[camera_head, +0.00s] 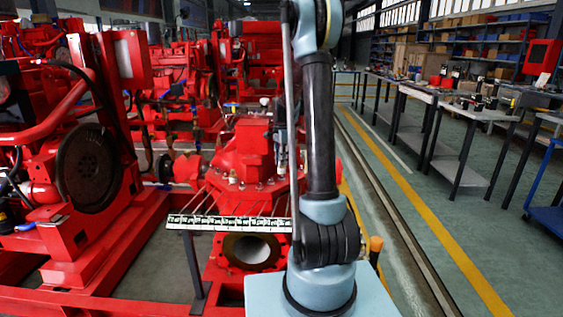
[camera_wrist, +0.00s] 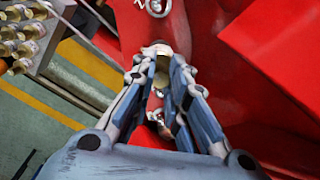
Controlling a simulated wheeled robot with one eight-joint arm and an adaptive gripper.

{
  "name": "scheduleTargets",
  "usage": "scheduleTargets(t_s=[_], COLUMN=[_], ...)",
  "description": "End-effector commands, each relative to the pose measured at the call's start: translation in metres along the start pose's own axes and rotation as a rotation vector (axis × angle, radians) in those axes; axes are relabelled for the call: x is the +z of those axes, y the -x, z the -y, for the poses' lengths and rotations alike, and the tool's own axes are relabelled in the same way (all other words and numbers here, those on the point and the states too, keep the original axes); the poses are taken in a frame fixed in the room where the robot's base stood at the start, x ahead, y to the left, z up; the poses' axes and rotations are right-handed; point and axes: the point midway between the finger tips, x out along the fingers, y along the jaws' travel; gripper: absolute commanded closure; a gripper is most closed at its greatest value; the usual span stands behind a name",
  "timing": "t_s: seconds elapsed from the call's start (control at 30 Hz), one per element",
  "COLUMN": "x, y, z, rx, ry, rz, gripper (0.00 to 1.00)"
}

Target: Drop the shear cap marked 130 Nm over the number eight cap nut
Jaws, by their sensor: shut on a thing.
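My gripper (camera_wrist: 163,72) is shut on a brass-coloured cap (camera_wrist: 162,64), held between its fingertips over the red pump casing (camera_wrist: 205,25). The marking on this cap cannot be read. A silver nut (camera_wrist: 157,7) sits on the casing beyond the fingertips, with a partly cut-off white mark beside it. Another metal nut or stud (camera_wrist: 158,116) shows between the fingers, partly hidden. I cannot tell which nut is number eight. In the head view the pump casing (camera_head: 243,158) stands in the middle, and my arm hides part of it.
A rack (camera_wrist: 38,62) with several brass-coloured caps is at the upper left of the wrist view. A labelled white strip (camera_head: 225,223) runs in front of the pump in the head view. Red engines (camera_head: 85,150) crowd the left; workbenches (camera_head: 480,113) line the right.

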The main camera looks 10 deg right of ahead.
Motion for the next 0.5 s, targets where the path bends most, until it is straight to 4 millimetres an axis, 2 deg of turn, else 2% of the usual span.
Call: scheduleTargets(t_s=[0.5], x=[0.000], y=[-0.013], z=[0.000], rx=[0.000], ry=[0.000], rz=[0.000], gripper=[1.00])
